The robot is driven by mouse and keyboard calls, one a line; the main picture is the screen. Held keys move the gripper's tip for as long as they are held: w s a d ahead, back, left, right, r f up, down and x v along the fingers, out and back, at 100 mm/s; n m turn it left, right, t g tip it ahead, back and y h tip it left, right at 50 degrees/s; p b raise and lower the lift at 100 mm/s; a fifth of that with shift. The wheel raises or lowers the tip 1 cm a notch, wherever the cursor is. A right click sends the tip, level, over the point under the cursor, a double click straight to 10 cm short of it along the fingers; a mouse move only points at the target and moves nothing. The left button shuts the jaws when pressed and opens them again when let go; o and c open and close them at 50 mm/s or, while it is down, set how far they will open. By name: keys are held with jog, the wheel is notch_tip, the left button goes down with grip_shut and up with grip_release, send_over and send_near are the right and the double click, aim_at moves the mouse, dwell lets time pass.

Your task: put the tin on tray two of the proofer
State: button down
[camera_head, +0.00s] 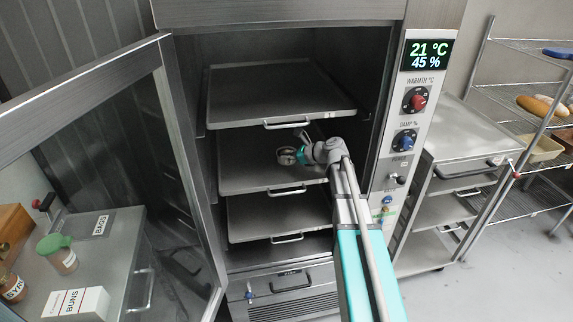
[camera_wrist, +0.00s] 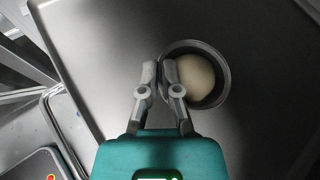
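The tin (camera_head: 286,155) is a small round dark metal pan with pale dough in it. It is over the middle tray (camera_head: 243,176) of the open proofer, right of that tray's centre. In the wrist view the tin (camera_wrist: 225,88) is directly over the grey tray surface (camera_wrist: 105,45); I cannot tell whether it touches. My gripper (camera_head: 299,156) reaches in from the front right. In the wrist view my gripper's fingers (camera_wrist: 159,75) are close together at the tin's left wall, apparently pinching it, one finger inside and one outside.
An upper tray (camera_head: 280,92) and a lower tray (camera_head: 275,213) lie above and below. The proofer's glass door (camera_head: 125,160) stands open at left. A control panel (camera_head: 413,110) is at right, beside a trolley (camera_head: 465,140). The rest of the middle tray looks bare.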

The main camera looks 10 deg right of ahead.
jog(key=shift+f+b, duration=0.6)
jog(key=shift+f, duration=0.3)
jog(key=shift+f, duration=0.15)
jog(key=c, duration=0.8)
grip_release()
jog(key=shift+r, duration=0.25)
jog(key=p+v, duration=0.2)
jog(key=v, duration=0.4)
jog(key=shift+p, duration=0.35)
jog(key=shift+s+d+r, duration=0.2)
jog(key=shift+s+d, duration=0.25)
jog(key=shift+d, duration=0.1)
